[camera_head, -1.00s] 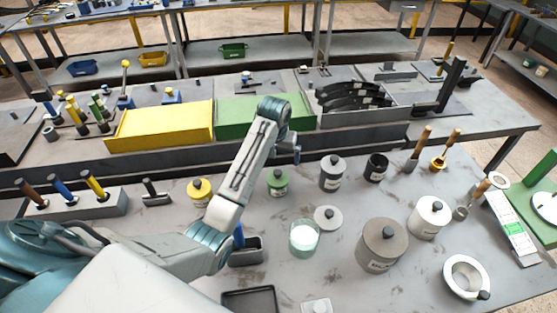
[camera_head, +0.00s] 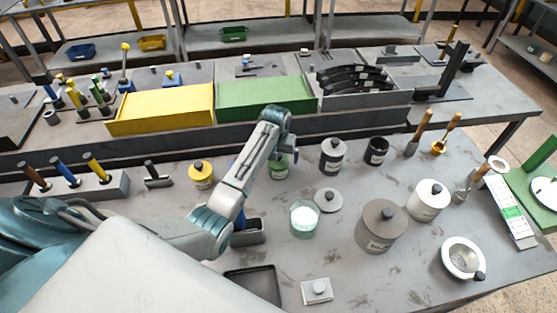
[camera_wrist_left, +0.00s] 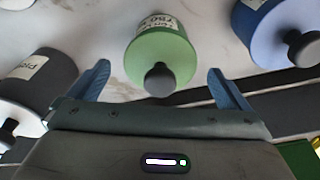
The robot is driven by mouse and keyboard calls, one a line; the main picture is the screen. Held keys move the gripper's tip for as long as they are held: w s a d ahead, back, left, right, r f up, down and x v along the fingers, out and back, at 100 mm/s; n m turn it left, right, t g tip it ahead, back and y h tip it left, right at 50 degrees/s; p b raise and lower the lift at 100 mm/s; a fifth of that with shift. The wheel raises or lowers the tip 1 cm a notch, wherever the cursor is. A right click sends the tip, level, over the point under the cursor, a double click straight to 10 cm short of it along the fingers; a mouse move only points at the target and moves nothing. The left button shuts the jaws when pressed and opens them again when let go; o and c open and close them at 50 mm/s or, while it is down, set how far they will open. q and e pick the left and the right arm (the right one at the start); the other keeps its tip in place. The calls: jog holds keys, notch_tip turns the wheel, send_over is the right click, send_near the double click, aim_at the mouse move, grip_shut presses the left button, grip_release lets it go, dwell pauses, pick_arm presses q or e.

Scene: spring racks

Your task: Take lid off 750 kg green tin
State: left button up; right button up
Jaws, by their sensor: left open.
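The green tin (camera_head: 279,172) stands on the table in the head view, partly hidden by my left arm. In the left wrist view the green tin (camera_wrist_left: 155,50) shows its label reading 750, its green lid and a dark round knob (camera_wrist_left: 160,79) on top. The lid is on the tin. My left gripper (camera_wrist_left: 162,78) is open, with one blue finger to each side of the knob and a gap to it on both sides. No contact with the tin shows. The fingertips are hidden in the head view. My right gripper is not in view.
In the head view a yellow tin (camera_head: 201,175) stands left of the green one and a grey tin (camera_head: 332,156) right of it. A glass jar (camera_head: 304,220), a loose grey lid (camera_head: 328,200) and a large brown-grey tin (camera_head: 381,228) are in front. The shelf lies behind.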

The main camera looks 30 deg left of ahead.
aim_at(279, 154)
pick_arm(q)
jog(key=c, duration=1.1)
jog(key=shift+o, duration=0.2)
jog(key=shift+w, duration=0.1)
jog(key=shift+r, duration=0.6)
notch_tip(279, 154, up, 3)
jog(key=shift+f, duration=0.15)
jog(key=s+d, duration=0.3)
jog(key=s, duration=0.4)
jog(key=s+d+r, duration=0.1)
jog(key=s+d, duration=0.2)
jog(key=s, duration=0.5)
